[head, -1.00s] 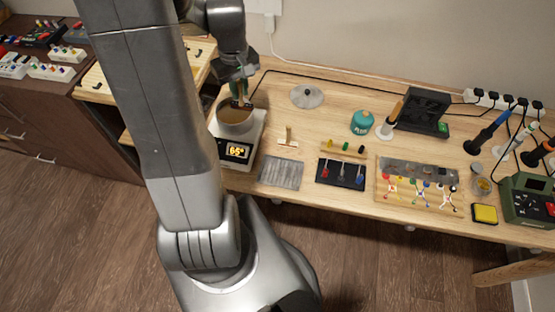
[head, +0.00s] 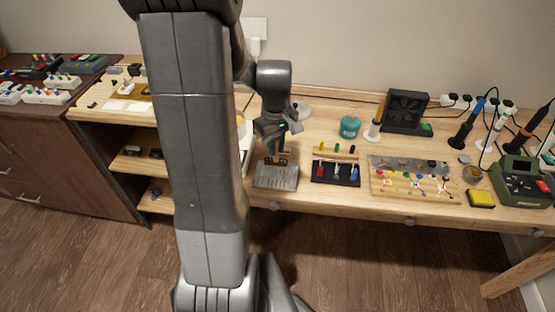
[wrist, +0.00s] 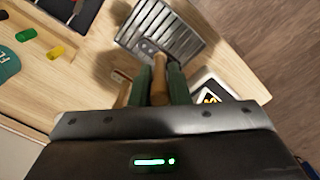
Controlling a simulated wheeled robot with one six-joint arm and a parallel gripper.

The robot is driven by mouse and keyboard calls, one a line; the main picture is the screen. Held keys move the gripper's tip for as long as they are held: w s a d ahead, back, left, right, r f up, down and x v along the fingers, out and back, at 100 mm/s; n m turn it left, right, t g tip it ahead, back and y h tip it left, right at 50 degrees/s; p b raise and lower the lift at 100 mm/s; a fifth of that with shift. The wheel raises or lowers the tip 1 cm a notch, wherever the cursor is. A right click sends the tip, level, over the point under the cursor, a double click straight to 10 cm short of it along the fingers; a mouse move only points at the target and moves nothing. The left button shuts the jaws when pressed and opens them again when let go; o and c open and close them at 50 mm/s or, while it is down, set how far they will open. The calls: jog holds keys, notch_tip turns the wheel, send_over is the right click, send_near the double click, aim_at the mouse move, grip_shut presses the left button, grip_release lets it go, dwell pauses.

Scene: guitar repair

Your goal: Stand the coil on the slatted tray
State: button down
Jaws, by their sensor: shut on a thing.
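My gripper (head: 275,150) is shut on the coil, above the slatted tray. The coil (wrist: 159,72) shows in the wrist view as a tan-brown piece between the green fingers; in the head view the coil (head: 281,158) is a small brown shape between the fingertips. The slatted tray (head: 277,180) is a grey metal plate near the table's front edge. In the wrist view the tray (wrist: 178,40) lies just beyond the fingertips, its slats clear on the right. The coil's lower end is hard to make out, and I cannot tell whether it touches the tray.
A black mat (head: 336,174) with small coloured tools lies right of the tray. A wooden strip (head: 338,152) with coloured pegs is behind it. A white heater with a display (wrist: 212,92) is close beside the gripper.

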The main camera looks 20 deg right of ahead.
aim_at(276, 161)
jog(key=shift+f, duration=2.05)
jog(key=shift+f, duration=0.1)
jog(key=c, duration=1.4)
grip_release()
notch_tip(276, 161, up, 12)
jog(key=shift+r+p, duration=0.15)
jog(key=shift+p, duration=0.15)
